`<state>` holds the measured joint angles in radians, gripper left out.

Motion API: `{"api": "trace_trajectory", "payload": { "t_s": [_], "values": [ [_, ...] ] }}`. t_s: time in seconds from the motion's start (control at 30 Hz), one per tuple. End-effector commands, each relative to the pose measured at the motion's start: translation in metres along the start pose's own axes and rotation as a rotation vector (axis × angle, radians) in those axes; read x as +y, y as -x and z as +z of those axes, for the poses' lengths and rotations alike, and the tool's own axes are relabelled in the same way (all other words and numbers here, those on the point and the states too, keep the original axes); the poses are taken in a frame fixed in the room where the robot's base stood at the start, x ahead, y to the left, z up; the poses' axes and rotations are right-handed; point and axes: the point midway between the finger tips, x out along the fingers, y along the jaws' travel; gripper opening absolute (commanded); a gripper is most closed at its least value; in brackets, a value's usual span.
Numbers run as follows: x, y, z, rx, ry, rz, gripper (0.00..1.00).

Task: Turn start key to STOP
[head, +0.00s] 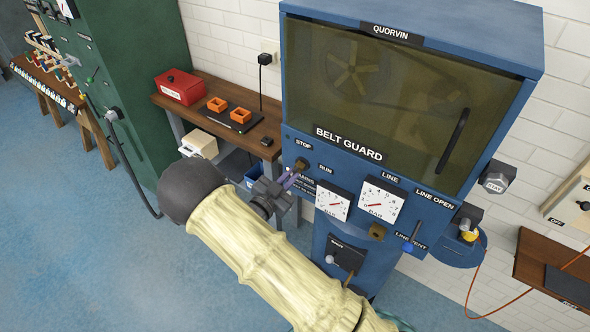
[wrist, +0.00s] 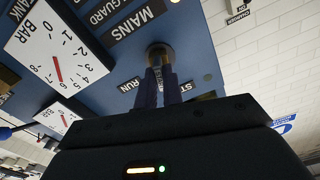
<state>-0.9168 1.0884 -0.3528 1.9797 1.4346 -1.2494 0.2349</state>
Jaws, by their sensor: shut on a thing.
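The start key (head: 301,165) sits in the blue belt guard machine's panel, between the STOP label (head: 303,145) and the RUN label (head: 325,168). My gripper (head: 292,180) reaches it from the lower left, its fingers shut on the key. In the wrist view the brass-coloured key switch (wrist: 159,54) shows just beyond the fingertips (wrist: 164,78). The RUN label (wrist: 129,85) is left of the fingers, and the STOP label (wrist: 203,96) is on the right, partly covered. The key's bow is hidden between the fingers, so I cannot tell which way it points.
Two white dial gauges, one (head: 333,202) and another (head: 381,200), sit close right of the key. A blue-handled lever (head: 408,246) is farther right. A wooden bench (head: 256,140) with a red box (head: 179,86) and orange trays stands left. Blue floor is open at the lower left.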

Motion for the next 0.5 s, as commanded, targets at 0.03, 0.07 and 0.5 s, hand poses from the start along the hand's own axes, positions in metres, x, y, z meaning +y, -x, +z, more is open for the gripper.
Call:
{"api": "trace_trajectory", "payload": {
  "t_s": [0.03,0.07,0.5],
  "values": [
    [-0.0004,0.0003,-0.0012,-0.001,0.033,0.0,0.0],
    [-0.0003,0.0003,-0.0012,-0.001,0.053,0.0,0.0],
    [0.0001,0.0001,0.0004,0.0,0.266,0.0,0.34]
  ]
}}
